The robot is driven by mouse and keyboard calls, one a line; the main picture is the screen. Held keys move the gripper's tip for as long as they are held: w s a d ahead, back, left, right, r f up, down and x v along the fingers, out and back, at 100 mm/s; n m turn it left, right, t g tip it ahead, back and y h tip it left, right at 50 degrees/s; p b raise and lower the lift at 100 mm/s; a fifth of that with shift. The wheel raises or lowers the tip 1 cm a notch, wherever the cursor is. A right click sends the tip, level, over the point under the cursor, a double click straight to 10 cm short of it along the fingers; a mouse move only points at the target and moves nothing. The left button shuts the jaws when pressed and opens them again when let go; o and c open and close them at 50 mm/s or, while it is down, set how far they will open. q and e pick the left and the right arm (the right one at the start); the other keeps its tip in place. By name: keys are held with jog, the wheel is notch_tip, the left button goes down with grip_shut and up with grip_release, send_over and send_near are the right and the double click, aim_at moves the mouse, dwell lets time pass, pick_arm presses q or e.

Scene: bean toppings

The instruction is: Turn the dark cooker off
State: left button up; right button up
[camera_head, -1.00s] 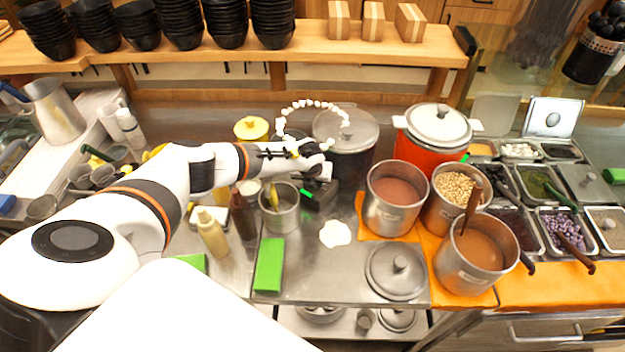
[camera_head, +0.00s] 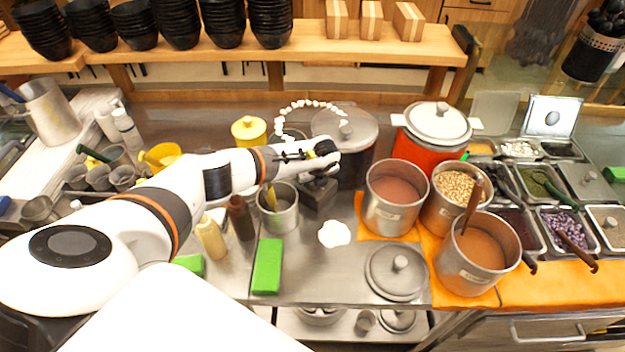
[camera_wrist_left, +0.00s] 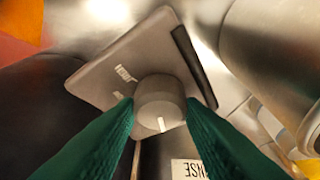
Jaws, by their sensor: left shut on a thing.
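The dark cooker (camera_head: 357,165) stands at the back middle of the counter under a grey lid (camera_head: 345,128). A small dark control box (camera_head: 318,198) sits in front of it, partly hidden by my left gripper (camera_head: 326,160). In the left wrist view the box (camera_wrist_left: 112,68) shows as a grey panel with a round grey knob (camera_wrist_left: 160,98) bearing a white mark. The green fingers of my left gripper (camera_wrist_left: 160,115) are shut on the knob, one on each side. My right gripper is not in view.
A red cooker (camera_head: 432,145) stands right of the dark one. Metal pots (camera_head: 396,212) stand on an orange cloth in front. A metal pot (camera_head: 278,215) and sauce bottles (camera_head: 211,238) stand close left of the box. A loose lid (camera_head: 385,285) lies on the counter.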

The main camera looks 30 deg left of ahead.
pick_arm(q)
jog(key=shift+r, duration=0.1)
jog(key=o, duration=0.7)
jog(key=b+v, duration=0.3)
jog(key=v, duration=0.9)
